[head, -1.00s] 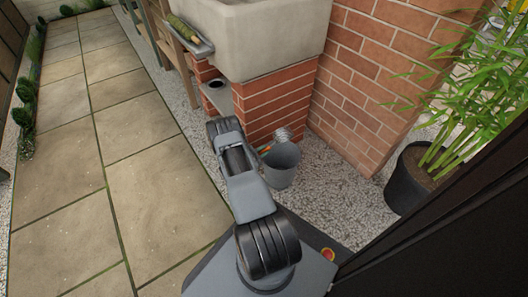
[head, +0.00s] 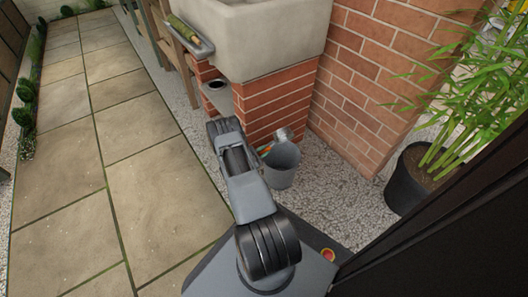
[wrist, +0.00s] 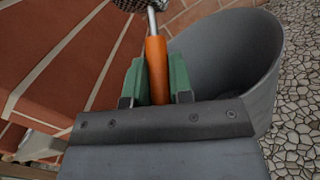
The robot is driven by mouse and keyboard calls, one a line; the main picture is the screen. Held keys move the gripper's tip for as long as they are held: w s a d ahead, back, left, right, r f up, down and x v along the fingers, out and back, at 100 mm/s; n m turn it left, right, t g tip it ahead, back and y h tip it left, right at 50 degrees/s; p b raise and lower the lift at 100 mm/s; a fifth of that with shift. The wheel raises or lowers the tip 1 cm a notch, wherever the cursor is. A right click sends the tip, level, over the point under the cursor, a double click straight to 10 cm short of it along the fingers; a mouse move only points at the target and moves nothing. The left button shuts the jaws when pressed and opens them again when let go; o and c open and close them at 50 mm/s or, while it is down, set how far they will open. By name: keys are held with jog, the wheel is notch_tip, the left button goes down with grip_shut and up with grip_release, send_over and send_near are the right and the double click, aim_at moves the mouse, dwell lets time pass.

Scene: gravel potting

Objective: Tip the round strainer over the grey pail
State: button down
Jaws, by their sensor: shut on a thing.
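The round strainer (head: 285,134) is a small metal bowl just above the back rim of the grey pail (head: 281,167) in the head view. My gripper (wrist: 157,75) is shut on its orange handle (wrist: 156,60), between green fingers in the wrist view. The strainer's dark perforated bowl (wrist: 130,4) is cut off at the top edge there. The grey pail (wrist: 235,55) stands upright on gravel, right of the handle. Its visible inside looks dark, and I cannot tell what lies at its bottom. The strainer's contents are not visible.
A brick pier (head: 270,100) under a stone sink (head: 265,45) stands close behind the pail. A brick wall (head: 370,80) and a potted bamboo (head: 410,180) are to the right. Open paving (head: 150,200) lies left.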

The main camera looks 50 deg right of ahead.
dwell(0.5)
